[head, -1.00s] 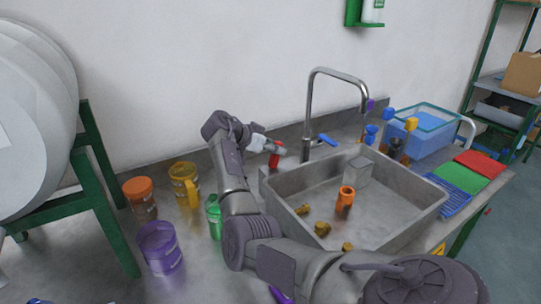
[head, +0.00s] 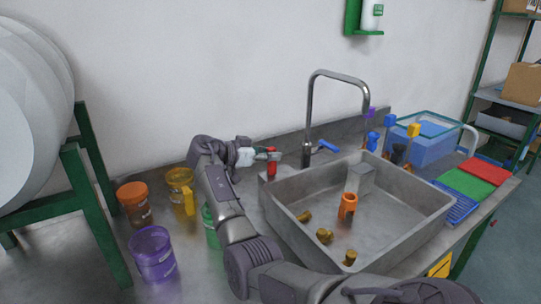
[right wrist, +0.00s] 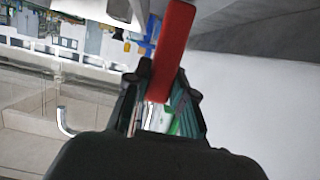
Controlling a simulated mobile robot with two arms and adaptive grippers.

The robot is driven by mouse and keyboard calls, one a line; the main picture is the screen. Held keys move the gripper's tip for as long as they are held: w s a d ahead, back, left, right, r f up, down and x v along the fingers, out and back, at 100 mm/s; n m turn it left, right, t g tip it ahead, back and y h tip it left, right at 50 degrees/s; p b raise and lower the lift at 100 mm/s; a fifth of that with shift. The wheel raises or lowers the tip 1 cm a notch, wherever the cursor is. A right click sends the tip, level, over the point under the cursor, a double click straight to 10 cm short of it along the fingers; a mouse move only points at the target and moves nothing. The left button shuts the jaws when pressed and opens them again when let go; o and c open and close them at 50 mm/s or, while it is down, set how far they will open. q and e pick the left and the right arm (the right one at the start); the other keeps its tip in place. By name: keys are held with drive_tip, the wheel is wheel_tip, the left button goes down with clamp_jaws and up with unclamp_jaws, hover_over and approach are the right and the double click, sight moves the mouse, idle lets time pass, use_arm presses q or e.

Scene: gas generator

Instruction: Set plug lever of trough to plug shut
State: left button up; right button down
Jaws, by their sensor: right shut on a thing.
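The red plug lever (head: 271,164) stands nearly upright at the back left corner of the grey trough (head: 287,212), left of the tap. My right gripper (head: 264,154) reaches it from the left and is shut on it. In the right wrist view the red lever (right wrist: 174,45) stands between the two dark fingers (right wrist: 165,88). The drain and the plug itself cannot be made out. My left gripper is not in view.
The tap (head: 309,120) with its blue handle (head: 328,146) stands right of the lever. Orange (head: 134,203), yellow (head: 180,187) and purple (head: 152,252) mugs stand left of my arm. An orange cup (head: 348,205) and several brass pieces (head: 325,236) lie inside the trough.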

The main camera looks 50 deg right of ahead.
drive_tip(key=c, duration=1)
unclamp_jaws()
drive_tip(key=shift+w, duration=0.1)
drive_tip(key=shift+o, duration=0.2)
drive_tip(key=v, duration=1.2)
drive_tip(key=shift+a, duration=0.1)
